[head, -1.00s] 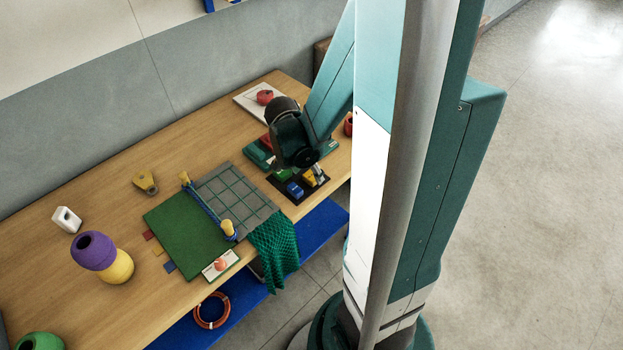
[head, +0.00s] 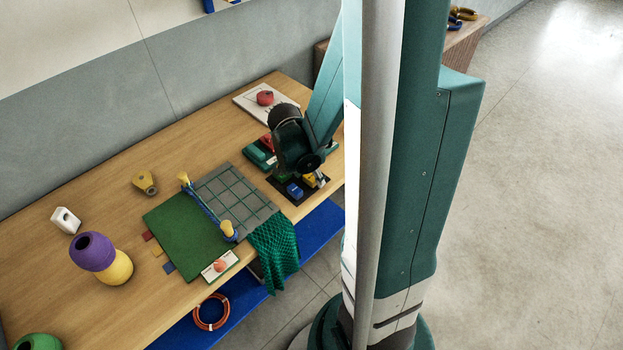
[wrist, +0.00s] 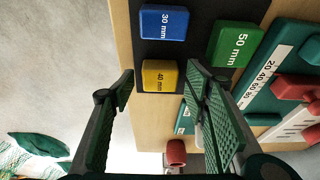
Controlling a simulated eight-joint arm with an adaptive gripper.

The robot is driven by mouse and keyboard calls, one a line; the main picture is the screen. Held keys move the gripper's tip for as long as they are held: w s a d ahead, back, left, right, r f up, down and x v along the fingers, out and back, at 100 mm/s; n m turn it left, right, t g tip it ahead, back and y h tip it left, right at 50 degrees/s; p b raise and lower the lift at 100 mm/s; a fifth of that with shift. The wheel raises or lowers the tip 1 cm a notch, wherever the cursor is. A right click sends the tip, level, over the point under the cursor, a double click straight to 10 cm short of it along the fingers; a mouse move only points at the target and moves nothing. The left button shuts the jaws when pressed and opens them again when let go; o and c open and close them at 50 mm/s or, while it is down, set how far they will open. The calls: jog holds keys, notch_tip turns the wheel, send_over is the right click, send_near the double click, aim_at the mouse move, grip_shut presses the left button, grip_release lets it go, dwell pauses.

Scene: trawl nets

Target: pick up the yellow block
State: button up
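The yellow block (wrist: 160,75), marked 40 mm, lies on a dark mat (wrist: 185,47) on the table. It also shows in the head view (head: 309,180), partly covered by my gripper. In the wrist view my gripper (wrist: 158,82) is open, with one finger to the left of the yellow block and the other to its right. The fingers look nearer to the camera than the block, and I see no contact. A blue block (wrist: 164,22), marked 30 mm, and a green block (wrist: 235,43), marked 50 mm, lie beside it.
A teal tray (wrist: 262,80) with a number scale and red pieces is right of the mat. The table edge is just left of the mat there. A grid board (head: 232,195) lies nearby.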

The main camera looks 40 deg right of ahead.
aim_at(311, 177)
jog(key=c, duration=0.8)
jog(key=shift+r, duration=0.15)
jog(key=shift+r+p, duration=1)
jog(key=shift+r, duration=3.85)
